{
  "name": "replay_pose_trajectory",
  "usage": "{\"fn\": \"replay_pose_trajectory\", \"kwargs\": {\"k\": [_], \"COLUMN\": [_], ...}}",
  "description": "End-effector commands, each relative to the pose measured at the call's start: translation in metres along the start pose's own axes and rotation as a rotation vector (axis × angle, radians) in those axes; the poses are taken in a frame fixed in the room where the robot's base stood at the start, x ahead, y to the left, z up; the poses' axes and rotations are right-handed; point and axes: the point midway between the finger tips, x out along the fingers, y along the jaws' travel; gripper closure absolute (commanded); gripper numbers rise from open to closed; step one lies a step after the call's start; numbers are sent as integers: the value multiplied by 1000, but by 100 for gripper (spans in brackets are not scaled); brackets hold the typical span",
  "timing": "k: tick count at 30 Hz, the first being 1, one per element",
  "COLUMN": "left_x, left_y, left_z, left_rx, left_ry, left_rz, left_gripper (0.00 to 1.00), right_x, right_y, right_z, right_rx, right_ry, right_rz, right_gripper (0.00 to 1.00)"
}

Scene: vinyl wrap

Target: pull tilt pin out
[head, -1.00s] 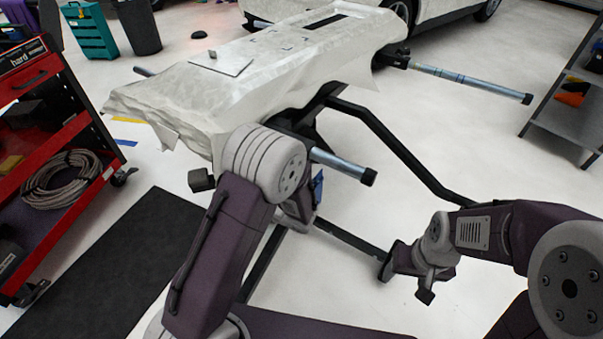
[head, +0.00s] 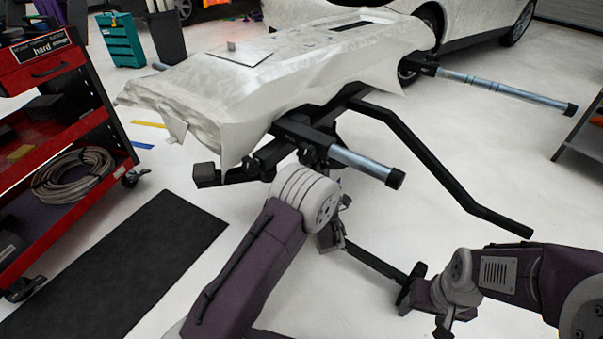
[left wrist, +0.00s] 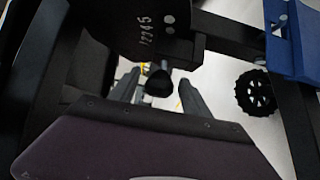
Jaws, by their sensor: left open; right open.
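The tilt pin, a dark round knob (left wrist: 160,82) on a short shaft, shows in the left wrist view below a black numbered plate (left wrist: 145,30). My left gripper (left wrist: 160,92) is open, with one finger on each side of the knob. Whether either finger touches it I cannot tell. In the head view my left arm hides the knob, and the left gripper cannot be made out clearly. The black stand (head: 410,165) carries a panel under white wrap (head: 255,75). My right gripper (head: 443,325) is open, low at the right, apart from the stand.
Silver tubes with black ends (head: 365,163) stick out from the stand towards the right. A blue part (left wrist: 292,35) and a black wheel (left wrist: 255,92) show in the left wrist view. A red tool cart (head: 50,130) and dark mat (head: 120,265) are left.

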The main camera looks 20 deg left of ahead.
Motion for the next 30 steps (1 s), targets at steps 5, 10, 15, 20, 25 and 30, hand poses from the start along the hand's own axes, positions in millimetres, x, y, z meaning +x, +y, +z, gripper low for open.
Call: {"fn": "replay_pose_trajectory", "kwargs": {"k": [5, 10, 15, 20, 25, 30], "left_x": [24, 29, 28, 28, 28, 28], "left_y": [-2, 0, 1, 0, 0, 0], "left_z": [-1, 0, 0, 0, 0, 0], "left_rx": [-2, 0, 0, 0, 0, 0], "left_ry": [2, 1, 1, 1, 1, 1], "left_rz": [1, 0, -1, -1, -1, -1], "left_gripper": [45, 45, 53, 97, 100, 100], "right_x": [18, 18, 17, 17, 17, 17], "right_y": [0, 0, 0, 0, 0, 0], "right_z": [2, 2, 2, 2, 2, 2], "right_rx": [0, 0, 0, 0, 0, 0], "right_ry": [0, 0, 0, 0, 0, 0], "right_rz": [0, 0, 0, 0, 0, 0], "right_gripper": [35, 35, 35, 35, 35, 35]}}
